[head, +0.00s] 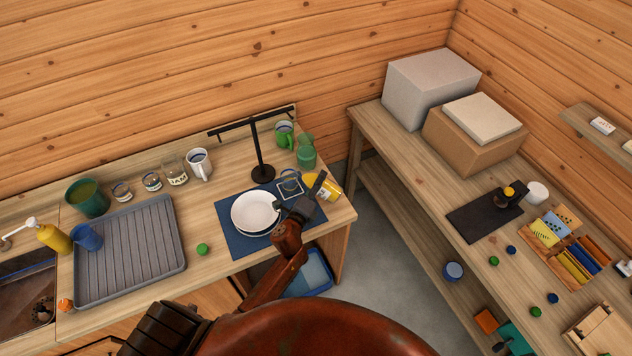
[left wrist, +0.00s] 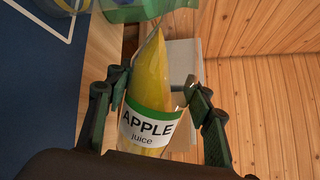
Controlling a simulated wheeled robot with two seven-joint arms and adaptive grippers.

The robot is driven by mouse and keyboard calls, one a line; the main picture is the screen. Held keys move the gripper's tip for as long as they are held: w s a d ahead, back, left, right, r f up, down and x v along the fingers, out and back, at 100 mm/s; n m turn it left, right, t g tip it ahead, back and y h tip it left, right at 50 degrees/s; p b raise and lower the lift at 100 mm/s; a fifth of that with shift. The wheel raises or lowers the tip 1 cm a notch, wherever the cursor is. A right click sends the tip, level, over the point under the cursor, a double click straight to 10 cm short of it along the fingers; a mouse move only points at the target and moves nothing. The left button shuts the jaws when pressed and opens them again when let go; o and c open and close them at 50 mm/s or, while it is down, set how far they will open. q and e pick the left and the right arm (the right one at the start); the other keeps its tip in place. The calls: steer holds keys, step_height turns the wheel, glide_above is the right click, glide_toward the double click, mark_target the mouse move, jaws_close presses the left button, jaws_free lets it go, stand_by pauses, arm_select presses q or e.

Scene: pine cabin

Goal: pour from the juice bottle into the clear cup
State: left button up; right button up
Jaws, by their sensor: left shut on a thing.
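The juice bottle (head: 331,190) is yellow with a white and green label. It is in my left gripper (head: 313,200) near the right end of the counter. In the head view it looks tilted, with one end close to the clear cup. The left wrist view shows the bottle (left wrist: 148,95) between both fingers, its label reading "APPLE juice". The clear cup (head: 290,182) stands on the blue mat (head: 235,240) in a white square outline, just left of the bottle. I cannot tell what is in the cup. My right gripper is not in view.
A stack of white plates (head: 255,212) sits left of the cup. A green vessel (head: 306,156), a green mug (head: 284,134) and a black stand (head: 263,172) are behind. A grey drying tray (head: 130,255) lies left. A green ball (head: 202,249) is near the front edge.

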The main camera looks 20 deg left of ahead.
arm_select(q)
steer(key=shift+d+r+n+h+p, duration=0.1)
steer(key=shift+r+n+h+p, duration=0.2)
steer(key=shift+r+n+p, duration=0.65)
steer(key=shift+r+n+p, duration=0.35)
steer(key=shift+r+p, duration=0.05)
steer(key=shift+p, duration=0.45)
steer(key=shift+r+n+p, duration=0.25)
steer(key=shift+n+p, duration=0.05)
steer(key=shift+p, duration=0.15)
stand_by(0.8)
steer(key=shift+r+h+p, duration=0.2)
steer(key=shift+h+p, duration=0.1)
stand_by(1.2)
